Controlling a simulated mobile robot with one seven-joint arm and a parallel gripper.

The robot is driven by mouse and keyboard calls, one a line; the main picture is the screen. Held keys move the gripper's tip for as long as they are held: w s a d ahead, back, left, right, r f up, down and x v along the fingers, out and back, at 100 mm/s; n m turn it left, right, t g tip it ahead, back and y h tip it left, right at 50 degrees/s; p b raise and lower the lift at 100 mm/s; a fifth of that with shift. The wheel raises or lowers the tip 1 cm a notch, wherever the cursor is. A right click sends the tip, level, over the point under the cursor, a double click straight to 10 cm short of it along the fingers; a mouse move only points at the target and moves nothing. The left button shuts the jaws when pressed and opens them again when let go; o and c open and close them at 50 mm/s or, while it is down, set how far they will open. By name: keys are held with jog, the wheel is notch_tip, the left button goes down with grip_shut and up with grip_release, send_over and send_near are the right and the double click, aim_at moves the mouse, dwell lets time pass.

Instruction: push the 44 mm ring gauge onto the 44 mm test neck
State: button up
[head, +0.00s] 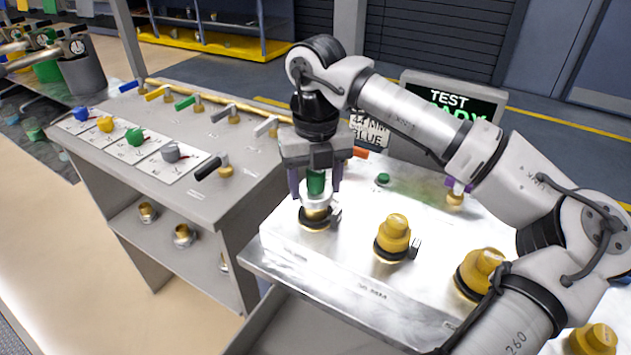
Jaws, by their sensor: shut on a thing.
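My gripper (316,185) points straight down at the left end of the bright metal bench. Its purple fingers are shut on the green grip of a ring gauge (316,182). The gauge's pale silver lower part is directly above a brass test neck (316,213) with a black collar and a small side fitting. The gauge looks upright and in line with the neck. I cannot tell how far it sits over the neck. The size marks on the bench front are too small to read.
Yellow-capped necks (393,232) stand to the right along the bench, another (481,268) partly near my arm. A display reading TEST (450,100) stands behind. A grey cabinet with coloured valve handles (150,140) is on the left. A small green button (383,179) is behind the necks.

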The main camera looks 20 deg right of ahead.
jog(key=shift+f+b, duration=1.1)
jog(key=shift+f, duration=0.2)
jog(key=o, duration=1.1)
jog(key=shift+r, duration=0.15)
notch_tip(320, 180, up, 14)
jog(key=shift+f+b, duration=0.15)
jog(key=shift+b, duration=0.2)
